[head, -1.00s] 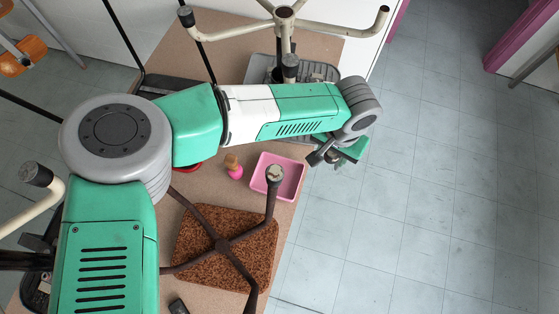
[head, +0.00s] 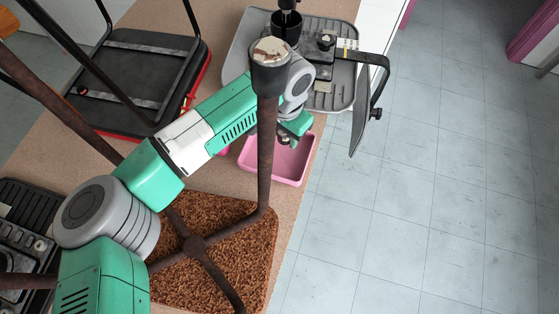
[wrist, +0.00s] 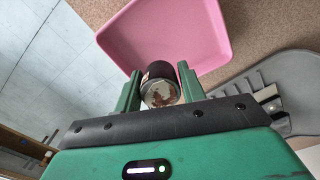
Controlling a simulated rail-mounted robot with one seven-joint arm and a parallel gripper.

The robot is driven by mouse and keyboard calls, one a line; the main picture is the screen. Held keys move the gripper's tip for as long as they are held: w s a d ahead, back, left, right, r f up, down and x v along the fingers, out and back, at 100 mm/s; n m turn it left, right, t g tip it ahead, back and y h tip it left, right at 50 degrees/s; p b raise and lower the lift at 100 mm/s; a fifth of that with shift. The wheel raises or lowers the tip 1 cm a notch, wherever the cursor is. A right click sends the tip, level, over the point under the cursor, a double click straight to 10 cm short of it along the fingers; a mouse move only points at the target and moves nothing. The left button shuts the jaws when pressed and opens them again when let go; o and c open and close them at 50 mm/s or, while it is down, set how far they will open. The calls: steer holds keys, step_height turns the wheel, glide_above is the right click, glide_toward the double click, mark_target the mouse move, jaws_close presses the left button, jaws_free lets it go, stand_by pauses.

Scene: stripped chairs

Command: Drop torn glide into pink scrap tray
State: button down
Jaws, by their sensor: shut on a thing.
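The pink scrap tray (head: 270,175) sits on the bench near its right edge. My gripper (head: 285,140) is over the tray's back part in the head view, partly hidden by my wrist. In the wrist view my gripper (wrist: 158,80) is shut on a short dark cylinder with a worn, whitish and brown face, the torn glide (wrist: 160,94). The pink tray (wrist: 205,25) shows just beyond the fingertips in that view. The glide appears to be held above the tray, but its height is unclear.
An upturned chair leg with a worn foot (head: 270,52) stands in front of my wrist. A brown speckled seat (head: 225,275) lies at the front. A black panel (head: 150,75) is at left. Open floor lies right.

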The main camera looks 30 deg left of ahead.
mark_target(284, 153)
steer(key=shift+f+b, duration=1.95)
steer(key=shift+f, duration=1.1)
steer(key=c, duration=0.8)
jaws_free()
steer(key=shift+o, duration=0.2)
step_height(284, 153, up, 8)
steer(key=p, duration=0.2)
steer(key=shift+p, duration=0.3)
